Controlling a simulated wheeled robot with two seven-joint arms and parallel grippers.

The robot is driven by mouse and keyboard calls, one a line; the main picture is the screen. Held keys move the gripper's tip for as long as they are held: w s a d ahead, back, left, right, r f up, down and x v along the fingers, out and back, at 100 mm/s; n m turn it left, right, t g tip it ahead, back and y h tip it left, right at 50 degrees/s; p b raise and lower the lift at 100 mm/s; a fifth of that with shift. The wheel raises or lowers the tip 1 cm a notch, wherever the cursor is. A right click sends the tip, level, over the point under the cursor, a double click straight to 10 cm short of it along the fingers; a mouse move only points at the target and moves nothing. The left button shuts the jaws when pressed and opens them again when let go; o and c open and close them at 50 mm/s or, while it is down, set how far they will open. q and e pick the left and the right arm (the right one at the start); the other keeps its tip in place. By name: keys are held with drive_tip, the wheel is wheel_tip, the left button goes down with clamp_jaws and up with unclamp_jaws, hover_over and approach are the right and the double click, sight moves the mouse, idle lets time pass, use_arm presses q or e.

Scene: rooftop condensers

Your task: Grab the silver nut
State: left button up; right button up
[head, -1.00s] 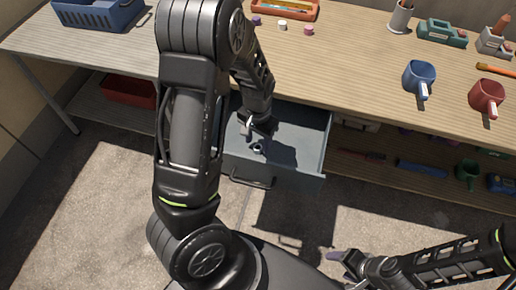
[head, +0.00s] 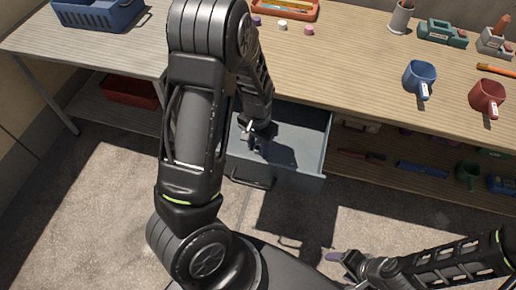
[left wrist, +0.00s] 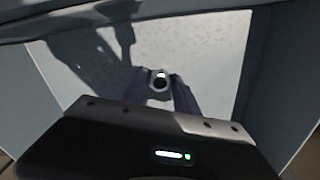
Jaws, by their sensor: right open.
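The silver nut (left wrist: 160,81) is a small ring with a dark hole, on the floor of the open grey drawer (head: 305,165). In the left wrist view it lies between the fingertips of my left gripper (left wrist: 161,85). The fingers look apart, one on each side of the nut; whether they touch it is unclear. In the head view my left gripper (head: 254,143) points down into the drawer and hides the nut. My right gripper (head: 345,262) is open and empty, low over the floor at the lower right, away from the drawer.
The drawer's walls surround my left gripper, with the wooden bench top (head: 340,70) just behind. On the bench are a blue mug (head: 419,76), a red mug (head: 487,96) and a blue basket (head: 100,12). A lower shelf at right holds several tools.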

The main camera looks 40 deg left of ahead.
sight(258, 148)
use_arm(q)
clamp_jaws()
idle(0.4)
wheel_tip(258, 148, up, 10)
drive_tip(key=p, duration=0.1)
drive_tip(key=shift+p, duration=0.3)
idle(0.6)
